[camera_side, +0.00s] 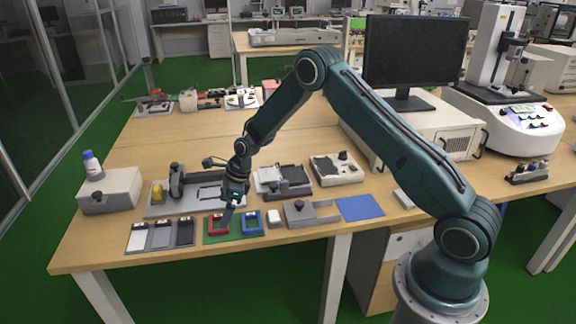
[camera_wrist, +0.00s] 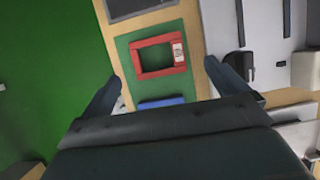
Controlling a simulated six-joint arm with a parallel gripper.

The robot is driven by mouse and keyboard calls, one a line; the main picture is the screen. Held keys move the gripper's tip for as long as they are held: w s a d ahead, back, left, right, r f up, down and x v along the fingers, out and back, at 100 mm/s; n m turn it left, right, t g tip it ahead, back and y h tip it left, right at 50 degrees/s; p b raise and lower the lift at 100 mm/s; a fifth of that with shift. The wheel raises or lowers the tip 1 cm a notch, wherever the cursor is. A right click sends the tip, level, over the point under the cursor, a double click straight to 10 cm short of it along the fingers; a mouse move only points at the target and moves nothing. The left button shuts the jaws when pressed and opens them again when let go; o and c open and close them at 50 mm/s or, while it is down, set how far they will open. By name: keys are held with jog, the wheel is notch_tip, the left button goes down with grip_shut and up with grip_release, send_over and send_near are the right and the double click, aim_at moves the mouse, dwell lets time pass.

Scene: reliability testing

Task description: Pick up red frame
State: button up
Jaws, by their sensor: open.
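The red frame (camera_side: 213,226) lies on a green mat (camera_side: 207,239) near the front edge of the table. In the wrist view the red frame (camera_wrist: 140,68) is a red rectangle with a green opening and a pale label on its right side. A blue frame (camera_side: 252,221) lies beside it on the same mat. My gripper (camera_side: 230,212) is above the mat, close to the red frame. In the wrist view my gripper (camera_wrist: 164,75) is open and empty, its fingers apart on either side of the mat.
Three flat grey and black plates (camera_side: 162,236) lie left of the mat. A small white block (camera_side: 273,218) and a grey fixture (camera_side: 311,213) stand to its right, then a blue pad (camera_side: 360,207). A long grey fixture (camera_side: 158,210) stands behind. The table's front edge is close.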

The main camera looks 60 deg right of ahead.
aim_at(218, 226)
jog(key=shift+x, duration=2.25)
jog(key=shift+s+a, duration=0.1)
jog(key=shift+a, duration=0.05)
jog(key=shift+c, duration=0.2)
jog(key=c, duration=1)
